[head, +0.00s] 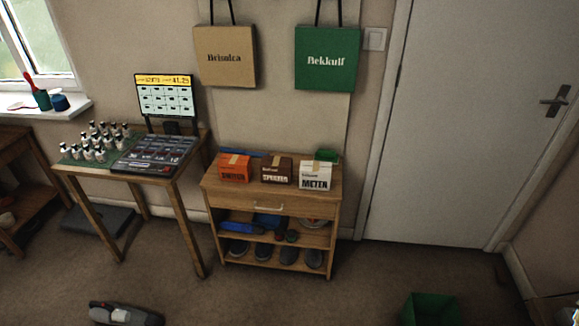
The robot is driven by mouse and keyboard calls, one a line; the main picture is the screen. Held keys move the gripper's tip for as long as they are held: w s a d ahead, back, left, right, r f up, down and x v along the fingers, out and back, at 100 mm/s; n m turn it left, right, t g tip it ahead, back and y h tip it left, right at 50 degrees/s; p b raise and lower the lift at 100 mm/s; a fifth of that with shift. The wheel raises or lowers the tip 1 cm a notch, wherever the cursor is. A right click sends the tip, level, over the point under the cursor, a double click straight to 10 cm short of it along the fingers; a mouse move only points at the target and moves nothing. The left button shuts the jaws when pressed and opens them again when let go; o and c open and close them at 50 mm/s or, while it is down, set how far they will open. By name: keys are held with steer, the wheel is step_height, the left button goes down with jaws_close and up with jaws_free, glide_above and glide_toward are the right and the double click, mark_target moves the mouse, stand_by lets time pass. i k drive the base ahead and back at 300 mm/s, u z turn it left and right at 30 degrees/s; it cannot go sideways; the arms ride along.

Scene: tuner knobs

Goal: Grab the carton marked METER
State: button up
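The white carton marked METER (315,176) stands upright on the right part of the top of a small wooden cabinet (272,208). Its black lettering faces me. A brown carton (277,170) with a pale label stands just to its left. An orange carton (235,168) stands further left on the same top. I cannot make out my gripper in this view.
A green item (326,155) lies behind the METER carton. A wooden table (185,178) with small bottles and a dark device stands to the left. A green bin (431,309) is at the lower right. A dark object (124,314) shows at the bottom left.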

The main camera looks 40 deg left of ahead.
mark_target(314, 175)
steer(key=u, duration=0.75)
steer(key=i, duration=0.75)
steer(key=u, duration=0.75)
